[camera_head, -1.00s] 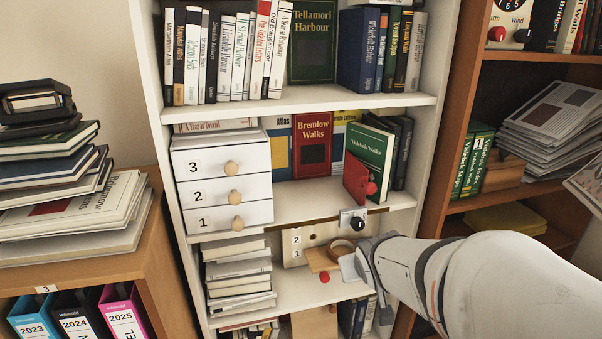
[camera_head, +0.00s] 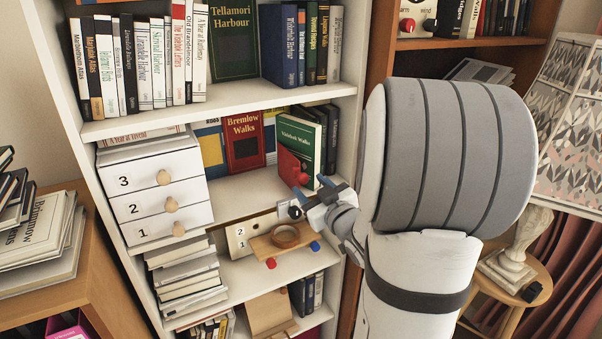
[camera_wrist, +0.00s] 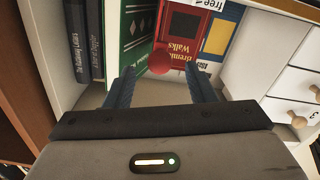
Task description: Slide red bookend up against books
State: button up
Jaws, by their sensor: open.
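The red bookend (camera_head: 289,164) stands on the middle shelf, at the left side of the green book (camera_head: 304,136). Its round red knob shows at its front in the wrist view (camera_wrist: 160,62). Dark books (camera_head: 329,130) stand right of the green book. My gripper (camera_head: 313,190) is open in front of the shelf, close to the knob. In the wrist view the fingers (camera_wrist: 160,78) lie on either side of the knob, with nothing held. Whether the bookend touches the green book I cannot tell.
The red Bremlow Walks book (camera_head: 243,141) stands behind to the left. A white drawer unit (camera_head: 152,188) fills the shelf's left end. The shelf floor between is clear. Below, a wooden board (camera_head: 262,247) bears a brown ring (camera_head: 285,236).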

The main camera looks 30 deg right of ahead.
aim_at(305, 181)
jog(key=w+p, duration=0.1)
jog(key=w, duration=0.4)
jog(key=shift+w, duration=0.1)
grip_shut()
dwell(0.4)
